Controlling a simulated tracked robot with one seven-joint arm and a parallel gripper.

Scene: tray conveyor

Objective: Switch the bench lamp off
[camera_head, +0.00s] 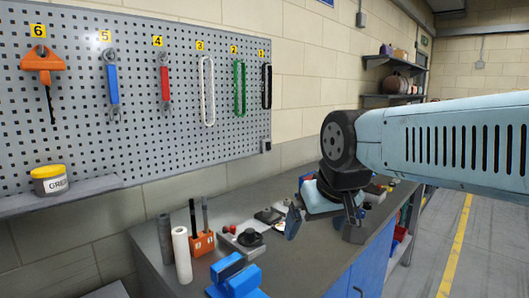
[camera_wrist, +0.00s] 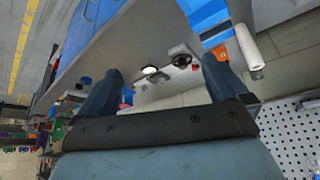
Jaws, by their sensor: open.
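I cannot clearly make out a bench lamp in either view. A small grey box (camera_head: 265,146), perhaps a switch, sits at the lower right corner of the pegboard. A grey unit with a black round knob (camera_head: 250,238) and a red button stands on the bench; a black round part (camera_wrist: 180,50) shows in the wrist view. My gripper (camera_head: 324,224) is open and empty above the bench, right of that unit. In the wrist view its fingers (camera_wrist: 161,82) stand wide apart, with a white round thing (camera_wrist: 150,71) seen between them.
A blue vise (camera_head: 237,278), a white roll (camera_head: 182,254) and an orange tool holder (camera_head: 202,243) stand on the near bench. The pegboard (camera_head: 135,130) holds several numbered tools. Open floor (camera_head: 430,240) lies at right.

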